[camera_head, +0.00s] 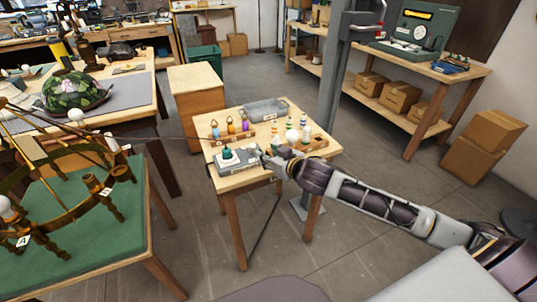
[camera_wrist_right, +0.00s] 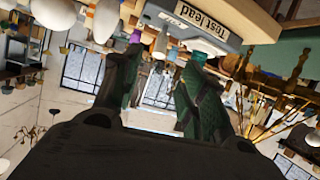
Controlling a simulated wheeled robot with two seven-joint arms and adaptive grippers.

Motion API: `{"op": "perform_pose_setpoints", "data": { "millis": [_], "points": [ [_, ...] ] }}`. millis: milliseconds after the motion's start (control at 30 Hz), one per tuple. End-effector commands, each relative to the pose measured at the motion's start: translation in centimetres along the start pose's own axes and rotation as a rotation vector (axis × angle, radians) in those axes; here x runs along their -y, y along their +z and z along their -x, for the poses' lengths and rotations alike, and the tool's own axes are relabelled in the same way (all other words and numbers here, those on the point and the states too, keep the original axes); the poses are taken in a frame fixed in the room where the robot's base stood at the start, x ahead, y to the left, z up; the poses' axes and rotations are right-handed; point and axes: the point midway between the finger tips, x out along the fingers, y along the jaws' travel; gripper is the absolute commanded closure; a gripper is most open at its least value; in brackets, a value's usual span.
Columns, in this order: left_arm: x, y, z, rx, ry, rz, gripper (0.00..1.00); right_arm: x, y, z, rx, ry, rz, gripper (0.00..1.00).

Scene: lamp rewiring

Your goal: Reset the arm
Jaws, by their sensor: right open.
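My right arm reaches in from the right to the small wooden table (camera_head: 224,186). Its gripper (camera_head: 270,161) is at the table's front, just right of a grey tester box (camera_head: 240,167) with a dark teal knob on top. In the right wrist view my gripper (camera_wrist_right: 160,75) has its two dark green fingers apart, with nothing seen between them. My left gripper is not in view.
Several coloured bottles and white bulbs (camera_head: 291,133) stand in holders behind the gripper, with a grey tray (camera_head: 265,110) further back. A brass chandelier (camera_head: 60,160) rests on the green-topped table (camera_head: 90,238) at left. A grey post (camera_head: 329,90) rises behind the small table.

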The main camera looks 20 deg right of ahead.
Motion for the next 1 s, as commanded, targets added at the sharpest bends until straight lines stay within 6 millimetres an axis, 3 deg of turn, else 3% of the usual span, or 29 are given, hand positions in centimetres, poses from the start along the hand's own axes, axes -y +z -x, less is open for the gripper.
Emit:
{"op": "perform_pose_setpoints", "data": {
  "millis": [267,467,1000],
  "points": [
    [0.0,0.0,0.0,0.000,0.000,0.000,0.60,0.1,0.1,0.0,0.003,0.001,-0.001,0.57],
    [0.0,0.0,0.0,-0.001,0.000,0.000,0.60,0.8,1.5,0.2,0.035,0.008,-0.005,0.57],
    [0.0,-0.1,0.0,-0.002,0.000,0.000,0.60,3.8,10.0,3.4,0.283,0.058,-0.018,0.57]
  ]
}}
